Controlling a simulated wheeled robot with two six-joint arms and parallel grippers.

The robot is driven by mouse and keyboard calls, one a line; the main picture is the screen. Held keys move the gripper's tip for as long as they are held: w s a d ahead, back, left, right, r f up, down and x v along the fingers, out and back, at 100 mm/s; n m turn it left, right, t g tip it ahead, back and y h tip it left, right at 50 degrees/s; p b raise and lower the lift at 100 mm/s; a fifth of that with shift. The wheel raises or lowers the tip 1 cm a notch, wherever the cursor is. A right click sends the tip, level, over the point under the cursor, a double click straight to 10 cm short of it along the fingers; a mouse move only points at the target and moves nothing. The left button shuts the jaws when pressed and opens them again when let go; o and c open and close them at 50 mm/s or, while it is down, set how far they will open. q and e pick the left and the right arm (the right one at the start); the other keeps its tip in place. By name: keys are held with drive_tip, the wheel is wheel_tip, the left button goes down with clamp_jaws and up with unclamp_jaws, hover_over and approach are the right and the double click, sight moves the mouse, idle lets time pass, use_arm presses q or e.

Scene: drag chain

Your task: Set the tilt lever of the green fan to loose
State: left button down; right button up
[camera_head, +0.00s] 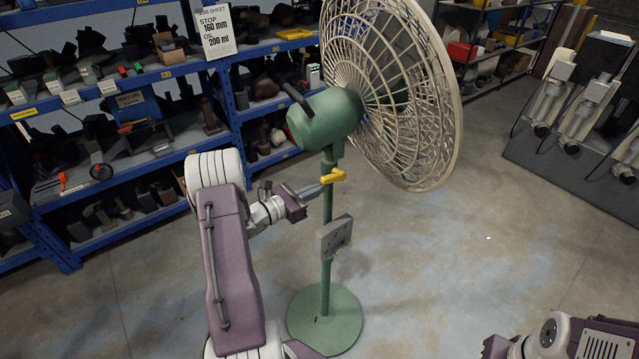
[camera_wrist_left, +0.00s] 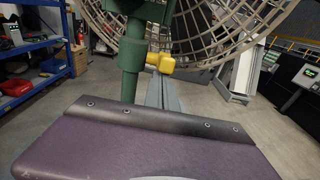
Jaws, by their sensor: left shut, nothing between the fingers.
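The green fan (camera_head: 327,116) stands upright on a round base (camera_head: 325,318), with a large cream cage (camera_head: 395,85) facing right. The lever also shows in the left wrist view (camera_wrist_left: 160,62), pointing right from the green pole. My left gripper (camera_head: 314,191) is shut and empty, its fingertips close to the lever's left end in the head view. In the left wrist view the fingers (camera_wrist_left: 162,92) lie just below the lever; contact cannot be told. My right arm shows only partly at the bottom right.
A grey control box (camera_head: 333,236) sits on the fan's pole below my left gripper. Blue shelves (camera_head: 235,105) with parts and a job sheet (camera_head: 214,30) stand behind on the left. A dark stand with grey machines (camera_head: 570,155) is at the right. The floor around the base is clear.

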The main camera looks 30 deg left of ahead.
sight(327, 176)
use_arm(q)
wheel_tip(327, 176, up, 4)
drive_tip(key=g+y+p, duration=0.1)
drive_tip(key=g+p, duration=0.1)
drive_tip(key=p, duration=0.1)
drive_tip(key=g+p, duration=0.2)
drive_tip(key=p, duration=0.2)
drive_tip(key=shift+w+d+r+y, duration=0.1)
drive_tip(key=shift+w+r+y, duration=0.1)
drive_tip(key=shift+y, duration=0.2)
drive_tip(key=shift+w+r+g+y+p, duration=0.1)
drive_tip(key=shift+r+g+y+p, duration=0.1)
drive_tip(key=shift+g+y+p, duration=0.4)
drive_tip(key=shift+w+d+r+h, duration=0.15)
drive_tip(key=shift+w+r+h, duration=0.15)
drive_tip(key=shift+r, duration=0.05)
drive_tip(key=shift+r+p, duration=0.5)
drive_tip(key=shift+r, duration=0.3)
